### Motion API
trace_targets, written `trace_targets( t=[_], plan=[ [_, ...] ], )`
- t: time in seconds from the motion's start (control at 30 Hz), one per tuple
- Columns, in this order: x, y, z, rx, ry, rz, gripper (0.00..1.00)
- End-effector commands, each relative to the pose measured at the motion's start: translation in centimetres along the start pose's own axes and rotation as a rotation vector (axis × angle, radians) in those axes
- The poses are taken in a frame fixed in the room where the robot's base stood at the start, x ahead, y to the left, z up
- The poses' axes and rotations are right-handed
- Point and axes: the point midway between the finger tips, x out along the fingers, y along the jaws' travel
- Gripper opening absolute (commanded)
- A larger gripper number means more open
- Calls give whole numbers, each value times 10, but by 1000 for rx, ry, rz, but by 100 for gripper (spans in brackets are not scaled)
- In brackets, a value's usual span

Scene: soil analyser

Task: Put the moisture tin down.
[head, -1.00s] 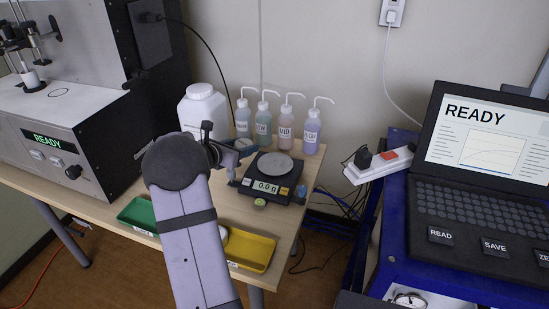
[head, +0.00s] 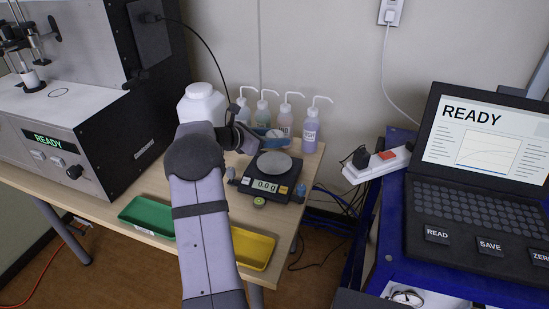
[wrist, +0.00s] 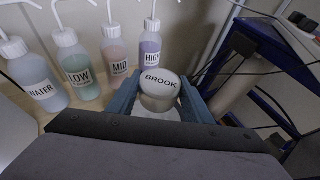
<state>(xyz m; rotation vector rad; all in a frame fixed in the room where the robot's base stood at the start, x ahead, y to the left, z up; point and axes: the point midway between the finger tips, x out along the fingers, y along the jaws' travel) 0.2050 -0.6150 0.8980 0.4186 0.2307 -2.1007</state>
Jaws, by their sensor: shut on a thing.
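The moisture tin (wrist: 160,83) has a pale lid marked BROOK and sits between the blue fingers of my gripper (wrist: 158,104) in the wrist view. My gripper (head: 267,134) is shut on it. In the head view the gripper is behind the balance and in front of the wash bottles, and the tin is mostly hidden or too small to make out. The balance (head: 254,185) has a bare round grey pan (head: 275,163) and reads 0.0 g. I cannot tell how high the tin is held.
Wash bottles (head: 311,128) stand along the wall, close beyond the tin. A large white jar (head: 203,103) stands to their left. A green tray (head: 148,216) and a yellow tray (head: 254,248) lie at the table's front. A blue cart with a laptop (head: 470,200) is right.

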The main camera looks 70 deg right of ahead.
Motion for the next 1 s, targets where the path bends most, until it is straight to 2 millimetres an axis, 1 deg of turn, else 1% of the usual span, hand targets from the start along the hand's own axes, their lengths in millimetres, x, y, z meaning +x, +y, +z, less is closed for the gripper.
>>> trace_targets(
  t=[0.03, 0.1, 0.2, 0.53, 0.8, 1.0],
  plan=[
    [4, 0, -9, -6, 1, -1, 23],
    [8, 0, -19, -5, 1, -1, 23],
    [12, 0, -28, -3, 0, 0, 23],
    [16, 0, -38, -2, 0, 0, 23],
    [27, 0, -65, -3, 0, 0, 23],
    [28, 0, -68, 0, -1, 1, 23]
  ],
)
